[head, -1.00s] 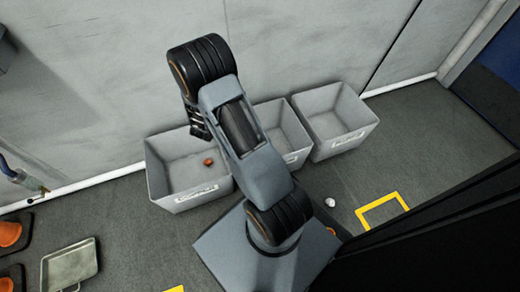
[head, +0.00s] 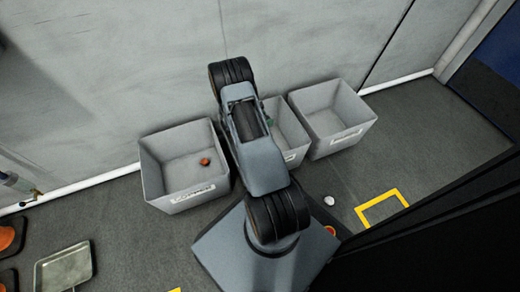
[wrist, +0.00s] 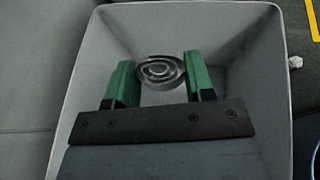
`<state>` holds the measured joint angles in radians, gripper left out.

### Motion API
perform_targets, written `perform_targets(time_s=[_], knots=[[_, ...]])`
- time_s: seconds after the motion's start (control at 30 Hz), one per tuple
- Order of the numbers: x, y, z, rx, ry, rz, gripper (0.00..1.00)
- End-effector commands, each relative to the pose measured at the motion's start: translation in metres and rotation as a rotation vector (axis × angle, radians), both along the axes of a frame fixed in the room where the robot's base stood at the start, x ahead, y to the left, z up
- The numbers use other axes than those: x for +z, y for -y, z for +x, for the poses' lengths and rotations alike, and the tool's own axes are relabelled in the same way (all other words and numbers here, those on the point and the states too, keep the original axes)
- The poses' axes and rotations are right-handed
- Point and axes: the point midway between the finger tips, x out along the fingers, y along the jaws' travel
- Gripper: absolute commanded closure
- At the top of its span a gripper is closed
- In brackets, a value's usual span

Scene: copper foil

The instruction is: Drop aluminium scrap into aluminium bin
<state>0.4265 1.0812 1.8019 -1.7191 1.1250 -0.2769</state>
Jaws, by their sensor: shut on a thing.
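My gripper (wrist: 160,85) has green fingers and is shut on a grey coiled metal strip, the aluminium scrap (wrist: 160,71). In the wrist view the scrap is held over the inside of a light grey bin (wrist: 245,40). This looks like the middle bin (head: 292,135) in the head view, partly hidden behind my arm. A bit of green finger shows there over it. The scrap is hidden in the head view. The middle bin's label (head: 296,154) is too small to read.
The left bin (head: 160,180) has a label like "COPPER" and holds an orange-brown lump (head: 204,161). The right bin (head: 325,145) looks empty. A small pale crumpled piece (head: 329,200) lies on the floor near yellow tape (head: 376,196). A metal tray (head: 65,266) lies at lower left.

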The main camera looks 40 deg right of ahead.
Motion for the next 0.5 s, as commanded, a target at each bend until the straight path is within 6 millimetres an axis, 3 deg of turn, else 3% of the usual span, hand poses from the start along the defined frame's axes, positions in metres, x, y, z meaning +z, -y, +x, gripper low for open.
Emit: perform_targets(time_s=[0.23, 0.5], knots=[[-0.031, 0.000, 0.000, 0.002, -0.001, 0.000, 0.73], [-0.041, 0.000, 0.000, 0.002, 0.000, 0.000, 0.73]])
